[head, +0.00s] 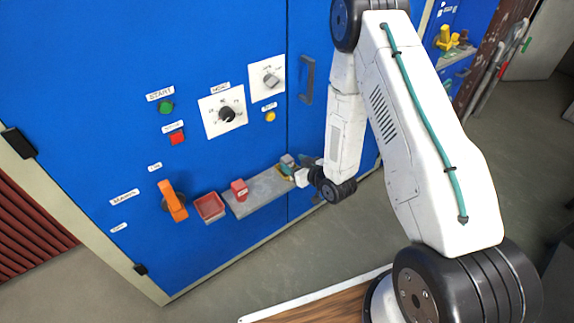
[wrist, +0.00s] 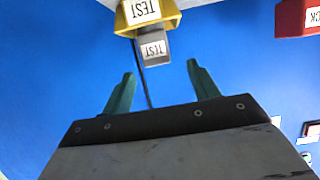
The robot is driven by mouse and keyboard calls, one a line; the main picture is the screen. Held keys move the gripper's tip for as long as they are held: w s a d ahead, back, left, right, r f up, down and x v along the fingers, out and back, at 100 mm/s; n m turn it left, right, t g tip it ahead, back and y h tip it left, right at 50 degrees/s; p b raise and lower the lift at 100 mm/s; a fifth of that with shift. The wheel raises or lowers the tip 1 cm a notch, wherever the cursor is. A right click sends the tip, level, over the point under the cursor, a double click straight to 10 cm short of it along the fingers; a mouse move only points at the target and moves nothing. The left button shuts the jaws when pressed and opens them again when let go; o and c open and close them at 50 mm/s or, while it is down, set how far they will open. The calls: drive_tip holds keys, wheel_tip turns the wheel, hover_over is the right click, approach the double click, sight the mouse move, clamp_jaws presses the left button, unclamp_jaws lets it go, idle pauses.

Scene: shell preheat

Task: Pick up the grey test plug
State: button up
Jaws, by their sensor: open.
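The grey test plug (wrist: 152,58) shows in the wrist view with a TEST label upside down. It sits against a yellow holder (wrist: 172,22), also labelled TEST, at the top of the view. In the head view my gripper (head: 292,172) is at the right end of the grey shelf, and a small grey block there (head: 288,160) is partly hidden.
The grey shelf (head: 262,191) on the blue cabinet carries a red block (head: 239,190), which also shows in the wrist view (wrist: 290,18). A red bin (head: 209,207) and an orange handle (head: 173,200) are to the left. Knobs and buttons are above.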

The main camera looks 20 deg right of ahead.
sight(290, 162)
drive_tip(key=x, duration=0.5)
drive_tip(key=shift+w+d+f, duration=0.1)
drive_tip(key=shift+w+f, duration=0.1)
drive_tip(key=shift+f, duration=0.2)
drive_tip(key=c, duration=1.2)
drive_tip(key=shift+o, duration=0.2)
